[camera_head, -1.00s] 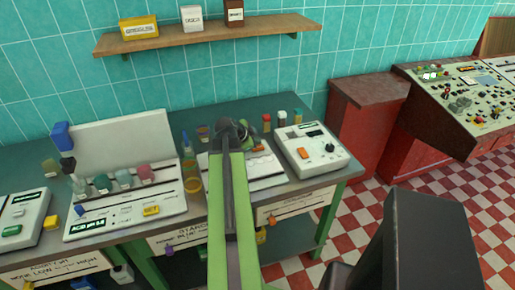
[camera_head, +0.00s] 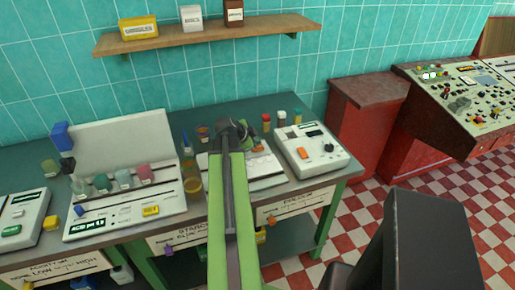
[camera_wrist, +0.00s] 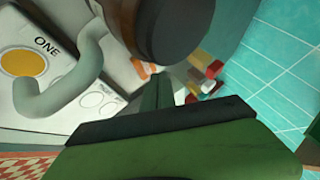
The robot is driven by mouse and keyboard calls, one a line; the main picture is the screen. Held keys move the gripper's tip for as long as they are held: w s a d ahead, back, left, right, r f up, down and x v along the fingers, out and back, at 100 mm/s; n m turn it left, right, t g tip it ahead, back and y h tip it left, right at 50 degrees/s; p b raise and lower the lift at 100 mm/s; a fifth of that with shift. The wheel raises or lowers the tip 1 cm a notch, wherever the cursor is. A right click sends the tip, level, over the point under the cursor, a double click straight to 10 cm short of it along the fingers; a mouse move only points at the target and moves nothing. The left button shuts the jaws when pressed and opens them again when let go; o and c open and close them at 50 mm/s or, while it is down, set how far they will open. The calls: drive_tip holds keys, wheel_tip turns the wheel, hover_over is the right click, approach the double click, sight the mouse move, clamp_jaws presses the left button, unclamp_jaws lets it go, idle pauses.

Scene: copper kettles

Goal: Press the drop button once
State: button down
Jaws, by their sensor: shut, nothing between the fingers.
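No button has a readable "drop" label, so I cannot tell which is the drop button. A yellow button (camera_head: 151,211) sits on the front of the white device (camera_head: 120,222) at left, beside a small green display. An orange button (camera_head: 304,154) sits on the white box (camera_head: 325,162) at right. A green button (camera_head: 12,230) is on the unit at far left. My gripper (camera_head: 236,134) is over the middle of the bench, above a white board (camera_head: 266,180), and is apart from these buttons. It is shut and empty; my arm hides part of the board.
In the wrist view a plate marked ONE (camera_wrist: 47,47) has a yellow disc (camera_wrist: 23,63), with a grey curved piece (camera_wrist: 65,88) beside it. An amber vessel (camera_head: 191,180) stands left of my arm. Small capped bottles (camera_head: 281,119) stand behind. A shelf (camera_head: 205,36) runs above.

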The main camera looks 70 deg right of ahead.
drive_tip(key=shift+f, duration=0.15)
drive_tip(key=shift+f+b, duration=0.25)
drive_tip(key=shift+b, duration=0.15)
drive_tip(key=shift+f+b, duration=0.45)
drive_tip(key=shift+b, duration=0.05)
idle(0.4)
drive_tip(key=shift+r, duration=0.15)
drive_tip(key=shift+r+p, duration=0.7)
drive_tip(key=shift+p, duration=0.2)
wheel_tip(320, 180, up, 5)
drive_tip(key=p, duration=0.5)
drive_tip(key=shift+r, duration=0.1)
idle(0.5)
